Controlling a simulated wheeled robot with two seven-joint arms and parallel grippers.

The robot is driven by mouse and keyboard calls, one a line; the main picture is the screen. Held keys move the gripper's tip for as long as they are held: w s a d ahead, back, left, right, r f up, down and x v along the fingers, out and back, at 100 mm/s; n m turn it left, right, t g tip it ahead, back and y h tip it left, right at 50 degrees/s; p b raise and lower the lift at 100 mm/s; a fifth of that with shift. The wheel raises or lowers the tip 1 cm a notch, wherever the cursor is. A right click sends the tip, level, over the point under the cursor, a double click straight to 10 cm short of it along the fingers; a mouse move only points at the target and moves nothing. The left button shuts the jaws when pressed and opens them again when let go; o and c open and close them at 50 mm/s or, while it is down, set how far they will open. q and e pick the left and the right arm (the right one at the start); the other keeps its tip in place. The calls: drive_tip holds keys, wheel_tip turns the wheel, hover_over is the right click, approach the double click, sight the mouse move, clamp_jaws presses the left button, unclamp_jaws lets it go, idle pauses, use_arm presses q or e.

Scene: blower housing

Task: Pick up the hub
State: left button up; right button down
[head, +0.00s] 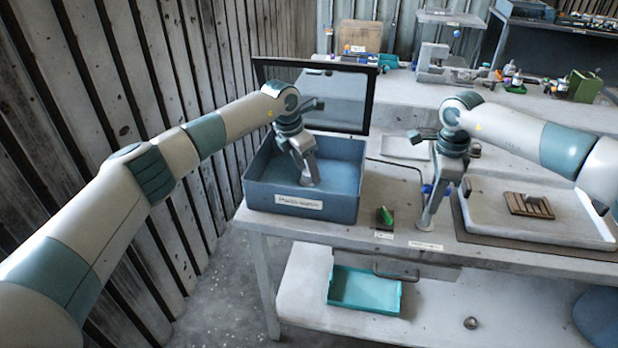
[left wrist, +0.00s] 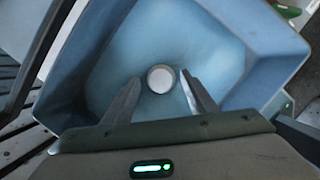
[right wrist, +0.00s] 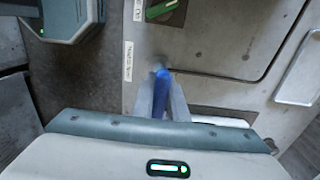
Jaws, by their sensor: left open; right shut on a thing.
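The hub appears to be a small pale round piece (left wrist: 161,79) on the floor of the blue bin (left wrist: 228,28), seen in the left wrist view. It lies just beyond and between the fingertips of my left gripper (left wrist: 158,84), which is open. In the head view my left gripper (head: 309,181) points down inside the labelled blue bin (head: 270,200), and the piece is mostly hidden by the fingers. My right gripper (right wrist: 167,88) is shut on a blue rod-like thing (right wrist: 160,95), possibly a tool handle. In the head view my right gripper (head: 428,222) is near the bench's front edge.
A dark-framed panel (head: 335,95) stands behind the bin. A green switch (head: 385,215) sits between the bin and my right gripper. A pale tray (head: 540,230) with a slotted brown block (head: 530,205) lies at right. A teal tray (head: 365,290) is on the lower shelf.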

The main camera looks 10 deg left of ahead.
sight(307, 172)
use_arm(q)
drive_tip(key=shift+f, duration=0.1)
drive_tip(key=shift+c, duration=0.3)
drive_tip(key=c, duration=1.2)
drive_tip(key=shift+o, duration=0.2)
wheel_tip(307, 172, up, 10)
drive_tip(key=shift+r, duration=0.7)
drive_tip(key=shift+d, duration=0.1)
